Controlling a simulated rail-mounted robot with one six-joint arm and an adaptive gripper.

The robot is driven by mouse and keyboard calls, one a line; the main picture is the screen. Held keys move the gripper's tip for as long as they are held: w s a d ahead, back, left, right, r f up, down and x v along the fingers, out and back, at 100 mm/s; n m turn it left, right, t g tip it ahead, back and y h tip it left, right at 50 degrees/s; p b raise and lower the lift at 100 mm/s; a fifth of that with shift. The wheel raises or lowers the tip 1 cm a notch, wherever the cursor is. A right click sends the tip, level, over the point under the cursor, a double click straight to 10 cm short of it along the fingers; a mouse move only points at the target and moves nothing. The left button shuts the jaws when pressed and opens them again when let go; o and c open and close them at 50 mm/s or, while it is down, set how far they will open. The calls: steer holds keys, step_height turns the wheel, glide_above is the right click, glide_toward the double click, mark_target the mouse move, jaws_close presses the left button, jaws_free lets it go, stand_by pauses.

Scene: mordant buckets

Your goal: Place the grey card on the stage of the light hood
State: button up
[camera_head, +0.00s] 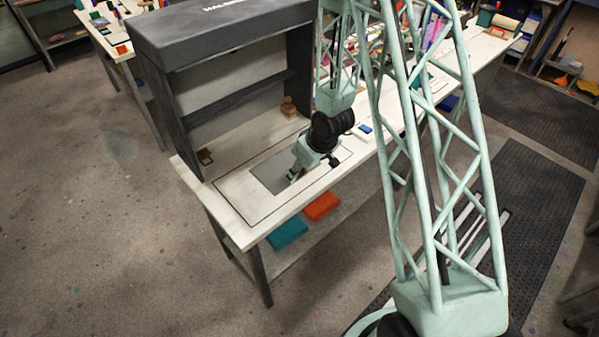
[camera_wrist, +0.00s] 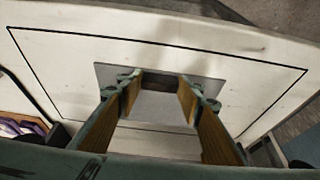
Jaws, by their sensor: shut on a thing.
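The light hood (camera_head: 222,45) is a dark grey open-fronted cabinet on a white bench. Its stage (camera_head: 237,203) is a pale area with a black outline, also in the wrist view (camera_wrist: 60,60). The grey card (camera_head: 266,176) is level over the stage and within the outline in the head view; whether it touches is unclear. My gripper (camera_head: 293,176) is over the card's right part in that view. In the wrist view its fingers (camera_wrist: 160,90) are shut on the card's small dark brown grip (camera_wrist: 158,79), with the card (camera_wrist: 210,88) spreading around them.
A small wooden item (camera_head: 289,107) stands at the hood's right end, and a small brown piece (camera_head: 205,156) lies near its left post. Teal (camera_head: 287,232) and red (camera_head: 321,206) boxes lie on the shelf below. The stage around the card is clear.

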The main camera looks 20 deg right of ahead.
steer(key=o, duration=0.9)
steer(key=shift+c, duration=0.2)
steer(key=shift+r, duration=0.15)
steer(key=p+v, duration=0.1)
steer(key=v, duration=1.1)
steer(key=shift+d, duration=0.1)
stand_by(0.5)
